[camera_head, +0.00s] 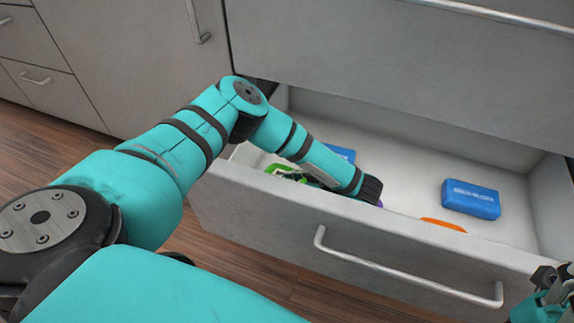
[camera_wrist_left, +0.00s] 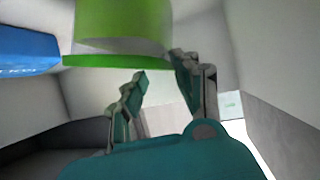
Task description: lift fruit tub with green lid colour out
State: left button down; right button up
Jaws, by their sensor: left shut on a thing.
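The tub with the green lid (camera_head: 283,170) is in the open drawer, near its left end and front panel; the arm partly hides it. In the left wrist view its green body and rim (camera_wrist_left: 125,25) fill the upper middle. My left gripper (camera_wrist_left: 160,66) is shut on the tub, with one finger against its right side; the contact of the other finger is unclear. In the head view the arm and the drawer front largely hide this gripper. My right gripper (camera_head: 552,280) is at the lower right corner, outside the drawer front and partly cut off.
The open drawer (camera_head: 400,238) also holds a blue box (camera_head: 470,198) at the right, another blue thing (camera_head: 340,154) behind my arm, and an orange thing (camera_head: 443,224) by the front panel. The middle of the drawer floor is clear. The drawer walls and front stand around the tub.

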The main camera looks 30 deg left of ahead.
pick_arm(q)
notch_tip(320, 180, up, 7)
jog(key=p, duration=0.3)
jog(key=shift+r, duration=0.2)
jog(key=shift+c, duration=2.1)
grip_release()
jog(key=shift+d, duration=0.1)
